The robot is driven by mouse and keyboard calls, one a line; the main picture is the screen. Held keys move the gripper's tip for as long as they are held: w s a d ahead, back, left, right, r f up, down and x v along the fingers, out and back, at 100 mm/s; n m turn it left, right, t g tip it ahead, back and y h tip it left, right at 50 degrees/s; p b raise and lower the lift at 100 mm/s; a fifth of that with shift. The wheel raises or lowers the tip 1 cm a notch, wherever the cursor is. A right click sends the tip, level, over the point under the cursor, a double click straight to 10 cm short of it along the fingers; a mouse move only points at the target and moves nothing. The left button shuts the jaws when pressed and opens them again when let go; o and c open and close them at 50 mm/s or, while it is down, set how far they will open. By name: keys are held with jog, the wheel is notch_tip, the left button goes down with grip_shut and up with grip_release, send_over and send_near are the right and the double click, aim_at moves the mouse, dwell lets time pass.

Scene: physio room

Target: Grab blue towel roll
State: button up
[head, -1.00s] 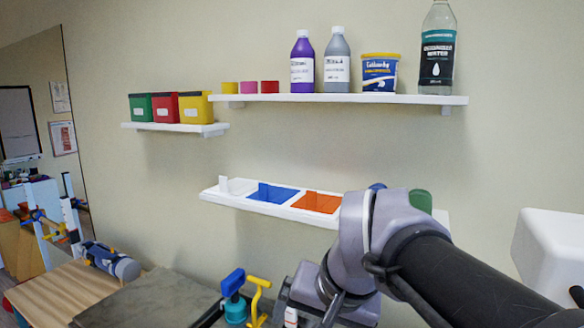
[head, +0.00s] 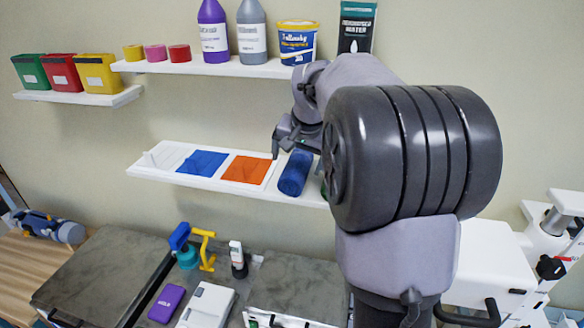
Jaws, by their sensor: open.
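The blue towel roll (head: 295,174) lies on the right part of the lower white shelf (head: 160,172), just right of the orange square. My gripper (head: 291,147) is open and appears close above the roll's back end. I cannot tell whether it touches the roll. My arm covers the shelf to the right of the roll, where only a sliver of a green item (head: 324,190) shows.
Blue (head: 203,163) and orange (head: 247,170) squares lie left of the roll. Bottles and a blue tub (head: 297,43) stand on the upper shelf (head: 200,68), close to my arm. Below are grey-topped cabinets with a purple box (head: 166,303).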

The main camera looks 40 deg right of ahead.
aim_at(296, 167)
jog(key=x, duration=0.2)
jog(key=p+x, duration=0.1)
jog(key=x, duration=0.2)
jog(key=shift+w+d+f, duration=0.15)
jog(key=shift+d+f, duration=0.1)
jog(key=shift+s+a+r, duration=0.15)
jog(key=shift+s+a, duration=0.05)
jog(key=shift+s, duration=0.05)
jog(key=c, duration=1.5)
